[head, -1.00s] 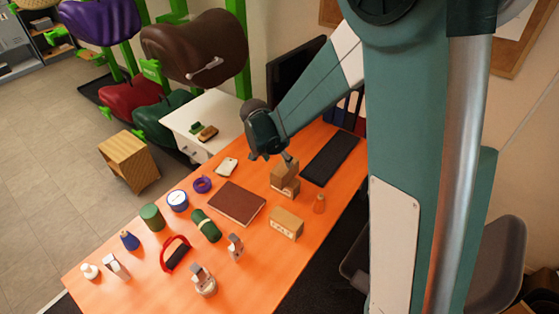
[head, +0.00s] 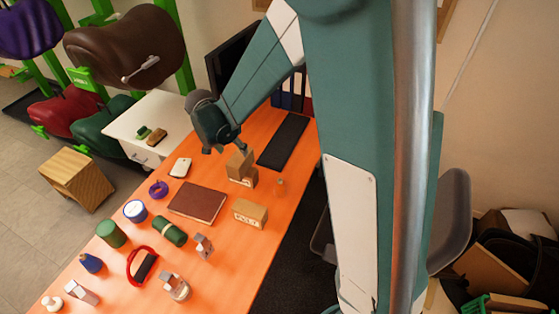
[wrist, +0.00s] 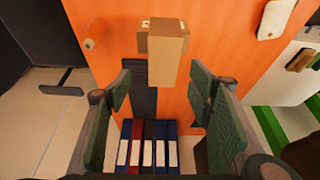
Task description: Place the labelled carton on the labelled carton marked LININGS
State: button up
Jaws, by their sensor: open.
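My gripper (head: 224,146) is open and empty, above and beside the stack. In the wrist view my gripper (wrist: 161,97) has wide-apart fingers, with the stack beyond them and apart from them.
Another labelled carton (head: 249,214) stands in front of the stack, its print unclear. A small orange bottle (head: 280,187) is to the right, with a black keyboard (head: 283,141) behind. A brown book (head: 198,203) lies to the left. Binders (wrist: 148,146) stand at the back.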

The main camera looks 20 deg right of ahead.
jog(key=s+d+r+n+t+y, duration=0.1)
jog(key=s+d+r+n, duration=0.25)
jog(key=s+r, duration=0.6)
jog(key=s+d+r+n+t+y, duration=0.15)
jog(key=s+d+r, duration=0.35)
jog(key=s+r, duration=0.5)
jog(key=s+d+n+t, duration=0.1)
jog(key=s+n, duration=0.2)
jog(key=s, duration=0.9)
jog(key=shift+d+n, duration=0.15)
jog(key=shift+n, duration=0.15)
